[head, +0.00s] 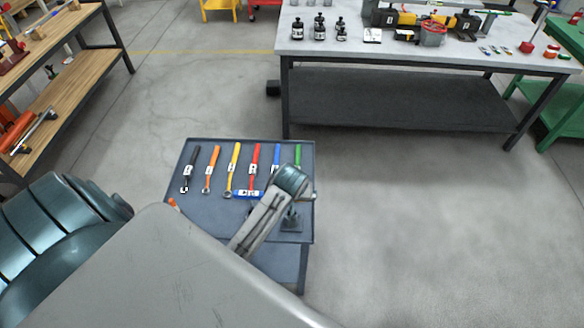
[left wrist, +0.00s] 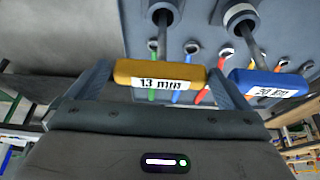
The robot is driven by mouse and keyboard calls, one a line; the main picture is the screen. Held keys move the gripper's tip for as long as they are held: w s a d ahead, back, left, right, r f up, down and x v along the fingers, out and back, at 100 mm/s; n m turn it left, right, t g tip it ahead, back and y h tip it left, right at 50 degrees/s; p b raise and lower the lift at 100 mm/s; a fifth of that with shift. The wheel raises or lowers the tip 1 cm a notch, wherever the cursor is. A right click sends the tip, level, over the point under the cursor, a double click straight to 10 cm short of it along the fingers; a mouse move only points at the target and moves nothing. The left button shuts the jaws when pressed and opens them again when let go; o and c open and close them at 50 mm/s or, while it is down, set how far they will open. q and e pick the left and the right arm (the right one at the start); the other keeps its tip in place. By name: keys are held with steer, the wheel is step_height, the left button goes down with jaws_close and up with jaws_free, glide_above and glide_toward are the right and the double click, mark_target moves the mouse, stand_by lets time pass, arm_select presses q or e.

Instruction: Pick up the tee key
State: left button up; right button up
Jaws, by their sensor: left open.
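A yellow tee key handle marked 13 mm (left wrist: 160,74) lies across the middle of the left wrist view, its steel shaft running up the picture into a round socket fitting. My left gripper (left wrist: 160,82) is open, with one finger at each end side of this yellow handle; I cannot tell whether they touch it. A blue tee key marked 20 mm (left wrist: 268,84) is just right of the right finger. In the head view the blue handle (head: 248,194) shows beside my left forearm, which hides the yellow one. My right gripper is in neither view.
A grey-blue tool cart (head: 205,225) holds a row of wrenches with coloured handles, such as a yellow one (head: 233,165). A grey workbench (head: 400,70) with bottles and a red handwheel (head: 433,33) stands behind. A wooden bench (head: 85,90) is at left. Floor between is clear.

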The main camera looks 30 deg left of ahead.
arm_select(q)
steer(key=p+x, duration=0.2)
steer(key=x, duration=0.1)
steer(key=shift+a+f, duration=0.15)
steer(key=shift+f, duration=0.2)
steer(key=shift+w+f, duration=0.2)
steer(key=shift+f, duration=0.25)
steer(key=shift+r, duration=0.1)
steer(key=c, duration=1.2)
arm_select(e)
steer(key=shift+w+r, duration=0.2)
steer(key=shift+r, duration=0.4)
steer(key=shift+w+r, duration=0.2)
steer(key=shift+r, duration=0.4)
